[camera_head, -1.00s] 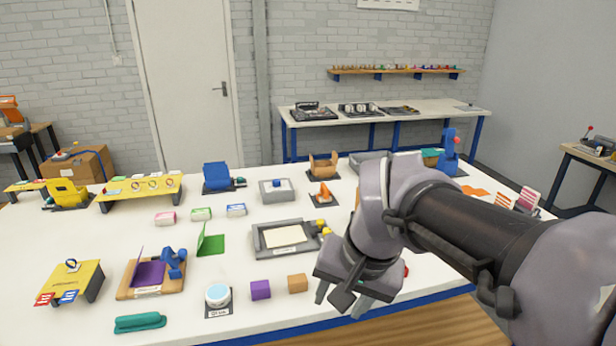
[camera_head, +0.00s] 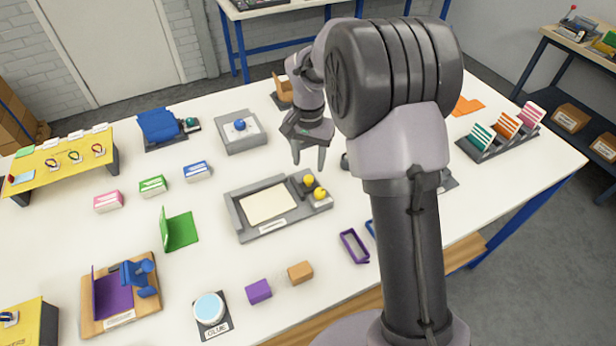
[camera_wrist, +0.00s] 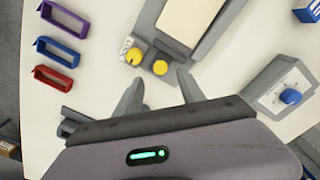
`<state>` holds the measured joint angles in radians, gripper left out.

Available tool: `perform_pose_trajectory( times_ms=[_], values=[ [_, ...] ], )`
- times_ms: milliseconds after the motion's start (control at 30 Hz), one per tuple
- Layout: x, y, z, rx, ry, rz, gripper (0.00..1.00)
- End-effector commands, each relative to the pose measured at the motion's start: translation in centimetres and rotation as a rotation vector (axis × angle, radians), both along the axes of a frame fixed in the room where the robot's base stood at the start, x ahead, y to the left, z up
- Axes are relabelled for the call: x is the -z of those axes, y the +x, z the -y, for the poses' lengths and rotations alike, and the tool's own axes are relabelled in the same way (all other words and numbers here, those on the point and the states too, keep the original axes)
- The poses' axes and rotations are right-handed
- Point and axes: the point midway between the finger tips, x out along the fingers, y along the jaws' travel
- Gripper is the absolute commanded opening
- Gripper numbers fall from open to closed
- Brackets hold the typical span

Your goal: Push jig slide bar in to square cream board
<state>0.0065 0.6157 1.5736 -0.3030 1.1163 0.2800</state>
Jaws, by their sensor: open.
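The grey jig (camera_head: 238,218) lies on the white table, with the cream board (camera_head: 268,204) flat inside it. The board also shows at the top of the wrist view (camera_wrist: 190,18). The knobs show in the wrist view (camera_wrist: 160,67), just beyond my fingertips. My gripper (camera_head: 309,160) is open and empty, pointing down above the table just behind the jig's right end. Whether the board touches the slide bar is too small to tell.
A grey box with a blue knob (camera_head: 240,134) stands behind the jig. Purple (camera_head: 354,246) and blue frames lie to its front right. Purple (camera_head: 259,291) and orange (camera_head: 300,272) blocks stand in front. A green folder (camera_head: 180,228) is at left.

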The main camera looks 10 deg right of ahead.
Motion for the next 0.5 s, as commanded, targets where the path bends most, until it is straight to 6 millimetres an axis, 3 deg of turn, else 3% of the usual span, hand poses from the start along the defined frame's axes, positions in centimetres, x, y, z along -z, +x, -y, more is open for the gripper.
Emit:
perform_pose_trajectory(
  times_ms=[33, 200, 500],
  values=[
    [1.8, -0.1, 0.0, 0.001, 0.001, -0.003, 0.47],
    [5.0, 0.0, 0.0, 0.0, 0.0, -0.001, 0.47],
    [6.1, 0.0, 0.0, 0.001, 0.0, 0.001, 0.47]
  ],
)
